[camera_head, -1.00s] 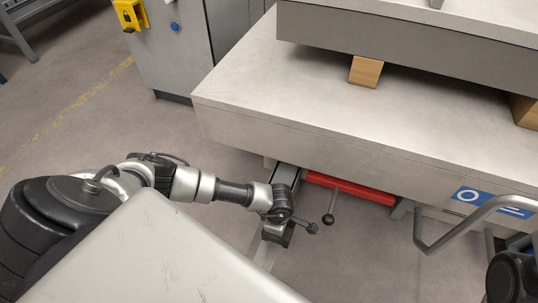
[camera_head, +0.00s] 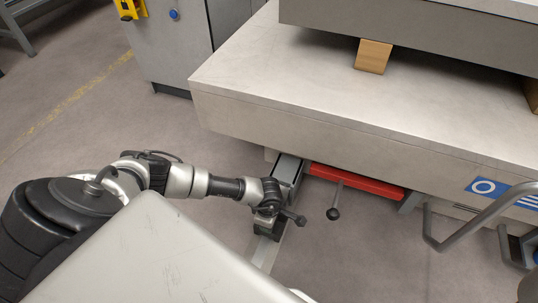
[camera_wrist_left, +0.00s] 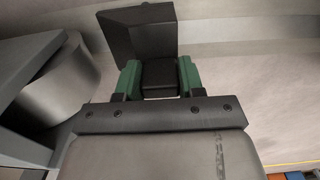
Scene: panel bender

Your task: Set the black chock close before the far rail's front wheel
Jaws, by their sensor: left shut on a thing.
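My left gripper (camera_wrist_left: 157,77) is shut on the black chock (camera_wrist_left: 137,32), with a green finger on each side of its block. The chock's wedge part points up and left in the left wrist view. A grey round wheel (camera_wrist_left: 55,85) stands left of the chock there, with a gap between them. In the head view my left gripper (camera_head: 267,222) is low beside the end of a grey rail (camera_head: 287,172) under the machine table. The chock is mostly hidden by the gripper there. I cannot tell whether it touches the floor. My right gripper is not in view.
The table slab (camera_head: 310,135) overhangs the rail. A red bar (camera_head: 355,182) and a lever with a black knob (camera_head: 333,213) are right of the gripper. A bent grey handle (camera_head: 440,240) is further right. Floor is open to the left.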

